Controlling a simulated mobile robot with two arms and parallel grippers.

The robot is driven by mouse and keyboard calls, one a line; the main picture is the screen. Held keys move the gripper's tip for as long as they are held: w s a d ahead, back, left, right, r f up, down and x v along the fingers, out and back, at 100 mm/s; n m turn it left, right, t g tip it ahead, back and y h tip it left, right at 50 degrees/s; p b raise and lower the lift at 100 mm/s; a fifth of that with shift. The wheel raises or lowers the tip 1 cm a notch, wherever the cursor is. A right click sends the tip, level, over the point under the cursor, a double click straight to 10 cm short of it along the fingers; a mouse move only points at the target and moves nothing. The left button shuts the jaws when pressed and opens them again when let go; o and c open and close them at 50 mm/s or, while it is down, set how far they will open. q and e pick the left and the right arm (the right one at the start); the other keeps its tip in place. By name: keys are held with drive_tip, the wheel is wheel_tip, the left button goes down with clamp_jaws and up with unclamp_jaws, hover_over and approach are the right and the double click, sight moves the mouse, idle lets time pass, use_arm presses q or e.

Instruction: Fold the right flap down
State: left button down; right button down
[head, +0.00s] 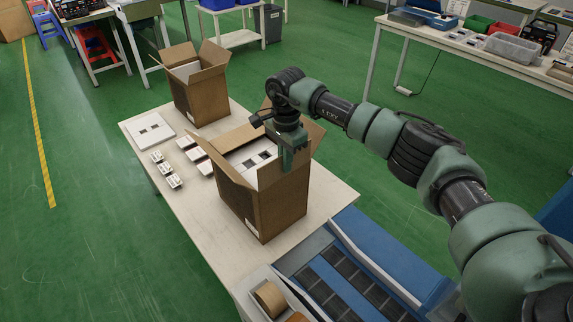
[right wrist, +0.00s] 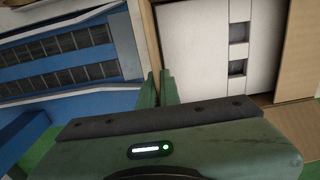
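An open cardboard box (head: 262,205) stands on the table's near half, with a white insert (head: 243,160) bearing dark square openings inside. In the right wrist view, the fingers (right wrist: 158,76) are at the end of a narrow cardboard edge (right wrist: 152,35), beside the white insert (right wrist: 200,50). I cannot tell whether they touch it. My left gripper is out of view.
A second open box (head: 200,92) stands at the table's far end. A flat white panel (head: 150,131) and several small white parts (head: 168,171) lie left of the boxes. A blue roller conveyor (head: 345,275) and a tray of tape rolls (head: 272,297) are close in front.

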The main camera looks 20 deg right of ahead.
idle(0.3)
drive_tip(key=c, duration=1.6)
unclamp_jaws()
drive_tip(key=shift+c, duration=0.2)
drive_tip(key=shift+r, duration=0.1)
wheel_tip(320, 180, up, 8)
drive_tip(key=shift+f+b, duration=0.15)
drive_tip(key=shift+b, duration=0.5)
